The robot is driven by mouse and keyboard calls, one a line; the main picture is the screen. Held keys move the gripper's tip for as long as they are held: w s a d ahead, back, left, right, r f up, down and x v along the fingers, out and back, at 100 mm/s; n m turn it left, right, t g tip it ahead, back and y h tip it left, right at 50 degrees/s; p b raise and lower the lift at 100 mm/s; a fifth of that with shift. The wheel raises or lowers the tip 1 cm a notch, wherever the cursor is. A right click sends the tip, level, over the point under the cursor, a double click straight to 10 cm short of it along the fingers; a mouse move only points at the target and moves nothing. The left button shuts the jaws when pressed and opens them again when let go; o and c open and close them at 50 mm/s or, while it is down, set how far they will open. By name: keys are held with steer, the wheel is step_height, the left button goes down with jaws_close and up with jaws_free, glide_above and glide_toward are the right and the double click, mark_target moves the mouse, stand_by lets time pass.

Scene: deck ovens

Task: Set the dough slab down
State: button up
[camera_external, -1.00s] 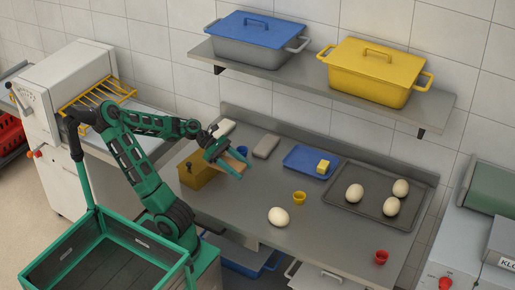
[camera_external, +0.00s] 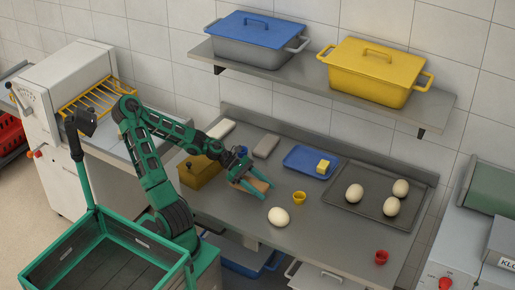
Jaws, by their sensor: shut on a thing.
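My gripper (camera_external: 246,178) is low over the left middle of the grey steel worktop (camera_external: 325,231). It is shut on the dough slab (camera_external: 257,185), a flat tan piece that shows partly between and below the green fingers. The slab lies about level, at or very near the worktop surface. I cannot tell whether it touches. Part of the slab is hidden by the fingers.
A mustard box (camera_external: 200,172) stands just left of my gripper. Behind are grey slabs (camera_external: 266,146) and a blue tray (camera_external: 311,160). A yellow cup (camera_external: 299,198) and a dough ball (camera_external: 278,217) stand to the right. A dark tray (camera_external: 372,200) holds more balls.

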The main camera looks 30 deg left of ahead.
mark_target(250, 182)
steer(key=shift+f, duration=1.15)
steer(key=shift+f, duration=0.3)
steer(key=o, duration=1.6)
steer(key=shift+o, duration=0.2)
steer(key=shift+a+r, duration=0.15)
steer(key=shift+r, duration=0.25)
steer(key=v, duration=1.1)
steer(key=shift+a+r, duration=0.15)
steer(key=shift+a, duration=0.1)
steer(key=shift+d, duration=0.1)
